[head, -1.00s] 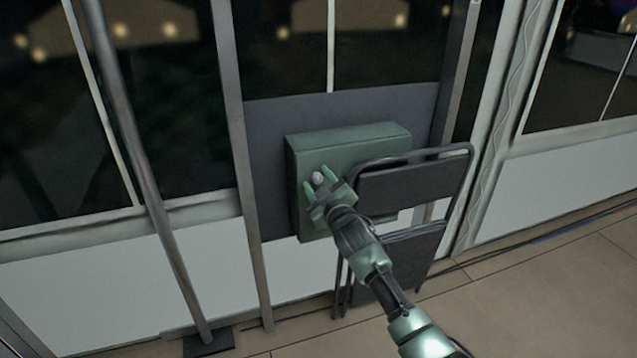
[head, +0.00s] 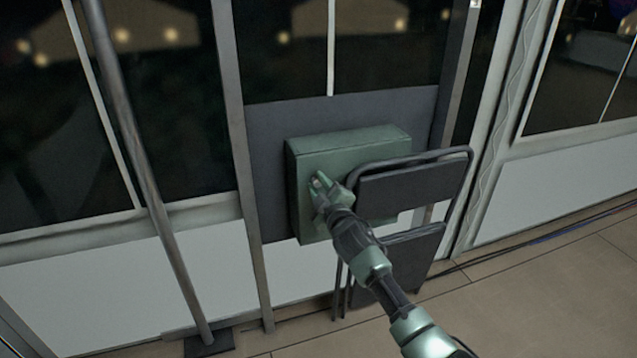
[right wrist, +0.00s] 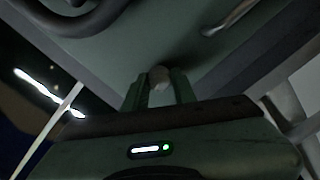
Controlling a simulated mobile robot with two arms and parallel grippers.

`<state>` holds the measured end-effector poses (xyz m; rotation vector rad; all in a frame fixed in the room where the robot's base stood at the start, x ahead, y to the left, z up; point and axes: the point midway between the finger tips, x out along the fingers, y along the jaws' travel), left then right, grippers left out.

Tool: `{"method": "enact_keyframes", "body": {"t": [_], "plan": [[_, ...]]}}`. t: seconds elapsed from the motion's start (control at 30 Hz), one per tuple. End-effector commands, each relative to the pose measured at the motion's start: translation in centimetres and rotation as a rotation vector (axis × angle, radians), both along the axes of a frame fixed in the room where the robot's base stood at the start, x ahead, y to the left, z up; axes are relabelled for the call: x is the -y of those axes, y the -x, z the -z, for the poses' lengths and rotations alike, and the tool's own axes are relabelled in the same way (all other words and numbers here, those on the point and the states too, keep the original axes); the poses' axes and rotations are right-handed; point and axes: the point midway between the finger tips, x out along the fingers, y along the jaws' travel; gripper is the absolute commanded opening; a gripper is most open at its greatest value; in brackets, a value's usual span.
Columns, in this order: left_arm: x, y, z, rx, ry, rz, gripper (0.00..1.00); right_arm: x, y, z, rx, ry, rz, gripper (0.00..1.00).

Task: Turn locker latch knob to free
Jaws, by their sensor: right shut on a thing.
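The green locker (head: 345,150) is mounted on a dark panel in the middle of the head view, its door shut. The pale latch knob (head: 320,182) is on the left part of its front face. My right gripper (head: 321,183) is shut on the knob, with its fingers on either side of it. In the right wrist view the rounded knob (right wrist: 158,76) shows between the two green fingers (right wrist: 158,90). Most of the knob is hidden by the fingers, and I cannot tell which way it is turned. My left gripper is not in view.
A dark folding chair (head: 410,187) stands close in front of the locker's right side, beside my right arm. A grey pole (head: 150,190) on a flat base stands to the left. Cables (head: 540,240) run along the wall at right. The tiled floor at right is clear.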

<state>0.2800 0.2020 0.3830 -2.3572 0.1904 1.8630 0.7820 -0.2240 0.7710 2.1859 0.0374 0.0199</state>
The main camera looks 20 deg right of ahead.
Motion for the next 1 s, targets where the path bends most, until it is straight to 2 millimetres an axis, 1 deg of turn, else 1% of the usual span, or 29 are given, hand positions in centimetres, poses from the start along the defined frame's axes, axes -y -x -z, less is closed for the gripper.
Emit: {"method": "enact_keyframes", "body": {"t": [0.2,0.4,1.0], "plan": [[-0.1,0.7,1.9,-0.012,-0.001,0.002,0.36,0.0,0.0,0.1,0.004,0.21,-0.001,0.0],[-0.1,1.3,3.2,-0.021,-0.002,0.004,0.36,0.0,0.0,0.2,0.01,0.4,0.0,0.0],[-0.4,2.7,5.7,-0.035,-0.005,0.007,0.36,0.0,0.0,0.3,0.029,0.961,0.0,0.0]]}}
